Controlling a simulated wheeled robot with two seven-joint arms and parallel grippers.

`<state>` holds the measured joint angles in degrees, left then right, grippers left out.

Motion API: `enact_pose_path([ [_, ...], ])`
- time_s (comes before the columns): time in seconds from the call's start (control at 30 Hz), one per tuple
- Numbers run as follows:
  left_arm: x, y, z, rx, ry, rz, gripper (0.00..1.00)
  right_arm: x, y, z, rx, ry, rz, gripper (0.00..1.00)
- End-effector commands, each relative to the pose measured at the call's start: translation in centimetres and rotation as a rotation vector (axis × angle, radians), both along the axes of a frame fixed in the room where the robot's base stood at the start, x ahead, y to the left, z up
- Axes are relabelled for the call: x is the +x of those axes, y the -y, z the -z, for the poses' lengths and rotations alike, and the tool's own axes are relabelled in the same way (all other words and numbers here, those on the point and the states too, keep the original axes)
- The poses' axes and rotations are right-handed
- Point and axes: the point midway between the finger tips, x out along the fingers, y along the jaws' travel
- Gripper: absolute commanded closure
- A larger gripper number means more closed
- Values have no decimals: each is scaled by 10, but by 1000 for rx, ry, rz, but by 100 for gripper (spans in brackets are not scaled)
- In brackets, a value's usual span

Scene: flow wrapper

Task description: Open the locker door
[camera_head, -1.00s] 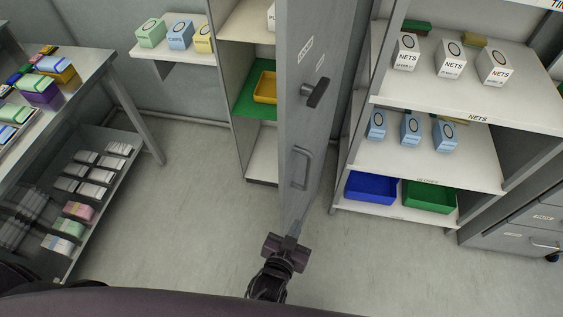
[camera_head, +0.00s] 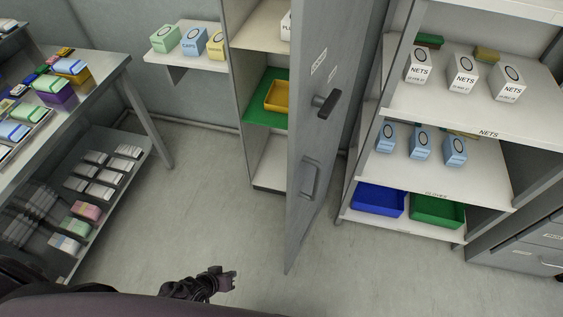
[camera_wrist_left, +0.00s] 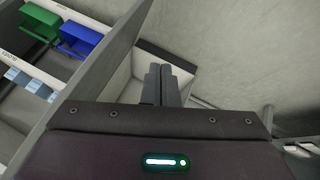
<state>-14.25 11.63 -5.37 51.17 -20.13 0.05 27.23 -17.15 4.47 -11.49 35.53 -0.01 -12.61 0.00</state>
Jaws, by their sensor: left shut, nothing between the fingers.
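The grey locker door (camera_head: 331,120) stands swung open in the head view, with the locker's inside showing to its left. The door has a dark lever handle (camera_head: 328,104) and a grey pull handle (camera_head: 310,179) lower down. My left gripper (camera_head: 230,280) is at the bottom of the head view, below and left of the door, apart from it. In the left wrist view its fingers (camera_wrist_left: 161,85) are together with nothing between them. My right gripper is not in view.
The locker holds a yellow tray (camera_head: 278,96) on a green shelf. To the right is a rack (camera_head: 440,175) with NETS boxes and blue and green bins. A bench (camera_head: 125,66) stands at left. The floor (camera_head: 215,215) before the locker is clear.

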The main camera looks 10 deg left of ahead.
Motion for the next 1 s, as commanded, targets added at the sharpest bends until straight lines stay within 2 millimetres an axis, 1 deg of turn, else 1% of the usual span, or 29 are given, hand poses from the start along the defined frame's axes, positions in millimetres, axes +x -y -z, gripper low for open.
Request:
enact_pose_path([
  [0.03,26,-5,-20,-63,45,-31,100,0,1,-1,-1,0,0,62],
  [0.07,39,-6,-32,-106,66,-50,100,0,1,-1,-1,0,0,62],
  [0.1,57,-7,-50,-172,97,-72,100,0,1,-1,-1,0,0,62],
  [0.17,85,-8,-84,-282,146,-101,100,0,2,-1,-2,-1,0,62],
  [0.2,104,-9,-110,-367,176,-113,100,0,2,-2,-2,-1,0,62],
  [0.27,132,-8,-160,-513,216,-119,100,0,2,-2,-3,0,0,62],
  [0.3,148,-7,-198,-623,235,-110,100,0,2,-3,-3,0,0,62],
  [0.37,163,-4,-255,-785,235,-82,100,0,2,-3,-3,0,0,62],
  [0.4,167,-2,-290,-879,218,-56,100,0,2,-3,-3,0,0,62],
  [0.5,166,5,-355,-1055,146,11,100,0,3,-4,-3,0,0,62],
  [0.53,164,6,-370,-1090,123,29,100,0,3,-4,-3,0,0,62],
  [0.6,159,9,-394,-1151,74,58,100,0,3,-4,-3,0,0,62],
  [0.7,154,11,-411,-1192,33,80,100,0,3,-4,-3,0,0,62],
  [0.77,155,15,-414,-1200,25,83,100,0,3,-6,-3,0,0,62],
  [0.87,160,25,-415,-1203,23,83,100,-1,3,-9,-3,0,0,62],
  [1.0,173,49,-416,-1204,25,83,100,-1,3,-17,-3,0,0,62],
])
